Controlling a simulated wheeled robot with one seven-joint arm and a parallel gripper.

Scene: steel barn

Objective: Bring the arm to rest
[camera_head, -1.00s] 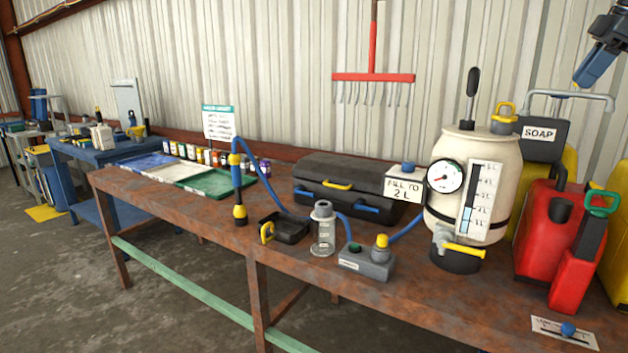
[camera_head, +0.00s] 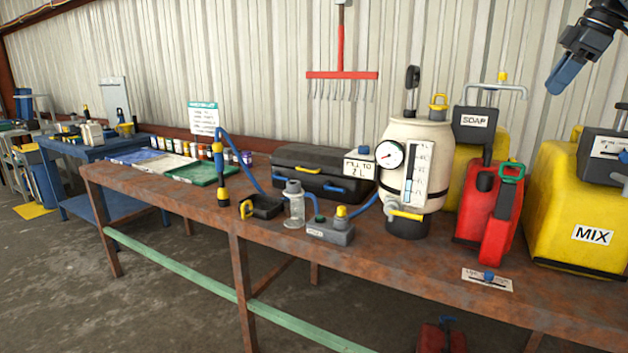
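My gripper (camera_head: 563,77) hangs in the air at the top right of the head view, in front of the ribbed wall. Its blue fingers point down and to the left. They overlap from this angle, so I cannot tell whether they are apart. I see nothing held in them. The gripper is above and well apart from the bench (camera_head: 345,268) and everything on it. The rest of my arm is cut off by the picture's upper right edge.
Below my gripper stand a yellow MIX container (camera_head: 560,245), a red jerrycan (camera_head: 477,210) and a yellow SOAP container (camera_head: 470,158). A cream tank (camera_head: 415,150) with a gauge stands left of them. A red rake (camera_head: 341,75) hangs on the wall. Air around my gripper is free.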

